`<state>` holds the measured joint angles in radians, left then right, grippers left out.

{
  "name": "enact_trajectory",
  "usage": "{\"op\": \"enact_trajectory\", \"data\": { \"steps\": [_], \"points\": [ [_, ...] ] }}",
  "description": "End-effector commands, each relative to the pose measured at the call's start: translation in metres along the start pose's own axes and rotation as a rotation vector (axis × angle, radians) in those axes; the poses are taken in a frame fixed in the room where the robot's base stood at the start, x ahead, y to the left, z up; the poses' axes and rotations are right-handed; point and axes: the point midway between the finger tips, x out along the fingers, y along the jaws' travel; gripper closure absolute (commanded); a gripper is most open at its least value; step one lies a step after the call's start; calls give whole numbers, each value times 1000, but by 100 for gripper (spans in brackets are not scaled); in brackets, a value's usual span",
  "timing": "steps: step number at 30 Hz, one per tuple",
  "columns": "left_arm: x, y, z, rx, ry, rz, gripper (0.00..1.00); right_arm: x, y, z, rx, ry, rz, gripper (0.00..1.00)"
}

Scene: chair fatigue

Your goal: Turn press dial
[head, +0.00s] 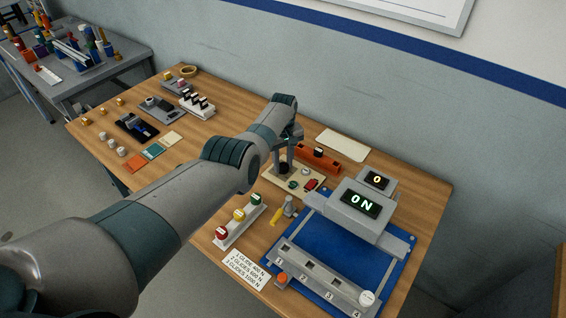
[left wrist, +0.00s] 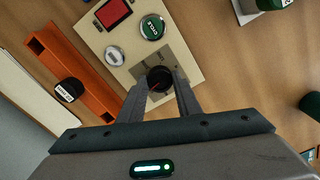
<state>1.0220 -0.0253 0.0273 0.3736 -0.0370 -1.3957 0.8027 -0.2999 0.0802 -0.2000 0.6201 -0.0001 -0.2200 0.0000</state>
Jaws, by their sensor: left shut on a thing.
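The press dial is a round black knob with a red pointer mark (left wrist: 158,80), mounted on a beige control panel (left wrist: 190,20). In the left wrist view my left gripper (left wrist: 160,88) has its two fingers on either side of the dial, shut on it. In the head view my left gripper (head: 284,160) reaches down onto the panel (head: 318,192), and the fingers partly hide the dial. A green button (left wrist: 152,27), a pale round button (left wrist: 114,55) and a red rectangular part (left wrist: 113,12) sit beside the dial. My right gripper is not in view.
The grey press (head: 350,205) stands on a blue plate (head: 385,265); its display reads 0 N. An orange rail (head: 322,160) lies behind the panel. A white rack with red, yellow and green caps (head: 240,220) stands in front. A printed card (head: 246,268) lies near the front edge.

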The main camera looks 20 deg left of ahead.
Motion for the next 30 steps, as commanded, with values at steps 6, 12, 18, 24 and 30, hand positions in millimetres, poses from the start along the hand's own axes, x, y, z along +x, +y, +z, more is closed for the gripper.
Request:
{"op": "enact_trajectory", "data": {
  "steps": [6, 12, 18, 24, 30],
  "points": [
    [-1, 0, -1, -158, 2, 1, 92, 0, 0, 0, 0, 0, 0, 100],
    [-1, 0, 0, -246, 1, 1, 92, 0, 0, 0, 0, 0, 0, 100],
    [-1, 1, 0, -280, 1, 1, 92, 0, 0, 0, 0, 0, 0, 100],
    [-1, 1, 0, -282, 1, 1, 92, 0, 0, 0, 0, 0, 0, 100],
    [-1, 1, 0, -281, 1, 1, 57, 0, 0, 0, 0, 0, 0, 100]
  ]
}}
